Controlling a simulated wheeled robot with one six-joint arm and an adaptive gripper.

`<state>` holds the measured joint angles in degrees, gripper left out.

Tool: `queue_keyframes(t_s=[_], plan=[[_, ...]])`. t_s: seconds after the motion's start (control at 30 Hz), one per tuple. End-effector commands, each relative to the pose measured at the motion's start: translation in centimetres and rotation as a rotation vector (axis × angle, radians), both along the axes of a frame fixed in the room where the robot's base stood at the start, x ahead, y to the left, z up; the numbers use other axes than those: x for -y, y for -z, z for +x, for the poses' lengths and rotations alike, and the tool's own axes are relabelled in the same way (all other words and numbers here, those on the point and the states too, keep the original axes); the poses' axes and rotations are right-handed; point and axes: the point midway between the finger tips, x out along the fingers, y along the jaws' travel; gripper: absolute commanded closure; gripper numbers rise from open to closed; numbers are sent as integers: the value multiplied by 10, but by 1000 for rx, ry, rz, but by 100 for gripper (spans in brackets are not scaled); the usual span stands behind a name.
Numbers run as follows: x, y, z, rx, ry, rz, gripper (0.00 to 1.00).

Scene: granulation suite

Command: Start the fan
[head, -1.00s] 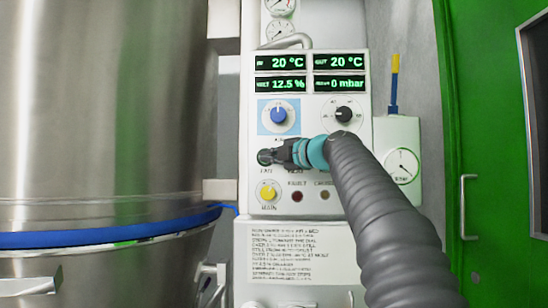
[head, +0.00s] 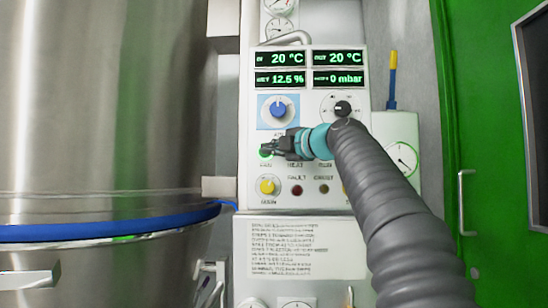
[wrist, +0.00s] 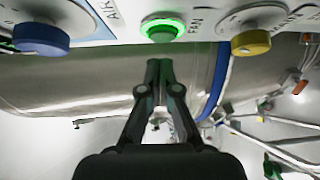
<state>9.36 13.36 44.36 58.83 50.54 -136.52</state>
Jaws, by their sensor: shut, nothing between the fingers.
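The fan button (wrist: 162,29) is round and green with a brightly lit green ring, labelled FAN in the wrist view.
A blue knob (head: 278,109) sits above the button and a yellow knob (head: 267,186) below it. A black knob (head: 342,108) is to the right. Green displays (head: 280,59) read 20 °C, 12.5 % and 0 mbar. A large steel vessel (head: 100,100) stands close on the left.

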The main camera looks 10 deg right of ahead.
Motion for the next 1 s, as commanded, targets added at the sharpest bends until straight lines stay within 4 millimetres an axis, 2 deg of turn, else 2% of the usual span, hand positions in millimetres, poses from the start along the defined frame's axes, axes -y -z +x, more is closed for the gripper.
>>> queue_keyframes(t_s=[0.1,0.3,0.5,0.7,1.0], plan=[[11,2,-24,4,-1,-1,100],[36,1,-59,4,3,-1,100],[49,-1,-82,4,2,-1,100],[53,-2,-89,3,-1,-1,100],[53,-3,-90,3,-2,-1,100]])
